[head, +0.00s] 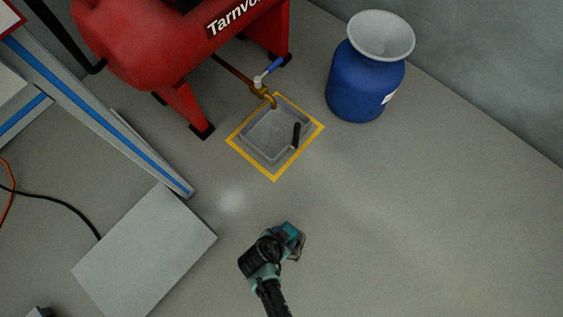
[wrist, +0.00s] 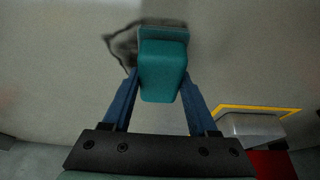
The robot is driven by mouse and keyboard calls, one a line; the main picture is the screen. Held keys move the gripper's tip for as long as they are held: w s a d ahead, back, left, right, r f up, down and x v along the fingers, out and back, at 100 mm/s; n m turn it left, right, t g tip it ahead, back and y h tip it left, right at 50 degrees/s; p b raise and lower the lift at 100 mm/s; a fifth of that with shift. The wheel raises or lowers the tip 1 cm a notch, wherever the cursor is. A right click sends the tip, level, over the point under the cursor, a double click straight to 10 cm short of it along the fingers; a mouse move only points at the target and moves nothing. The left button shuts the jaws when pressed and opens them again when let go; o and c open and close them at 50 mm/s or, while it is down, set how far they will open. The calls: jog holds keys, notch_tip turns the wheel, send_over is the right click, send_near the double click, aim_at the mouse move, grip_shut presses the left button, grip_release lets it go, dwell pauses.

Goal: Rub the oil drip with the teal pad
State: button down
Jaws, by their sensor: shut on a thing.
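My gripper (head: 283,236) is low over the floor in front of the yellow-framed pit. In the wrist view my gripper (wrist: 160,84) has its two blue fingers shut on the teal pad (wrist: 163,72), a block with a flat plate at its far end. The teal pad also shows in the head view (head: 291,231). A dark, irregular mark (wrist: 118,46) lies on the floor just left of the pad in the wrist view. I cannot tell whether it is the oil drip or a shadow, nor whether the pad touches the floor; the pad hides part of that spot.
A grey drain pit (head: 268,139) with a yellow border holds a black bar (head: 295,135). A brass tap with a blue lever (head: 270,72) hangs over it from the red tank (head: 150,45). A blue drum (head: 362,85) stands at the back right. The right floor is clear.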

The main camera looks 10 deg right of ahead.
jog(key=shift+s+d+p, duration=0.35)
jog(key=shift+s+d, duration=0.25)
jog(key=shift+s, duration=0.3)
jog(key=shift+s+d+p, duration=0.3)
jog(key=shift+s+d, duration=0.35)
jog(key=shift+s, duration=0.25)
jog(key=shift+s+d+p, duration=0.35)
jog(key=shift+s+d, duration=0.25)
jog(key=shift+s, duration=0.3)
jog(key=shift+s, duration=0.1)
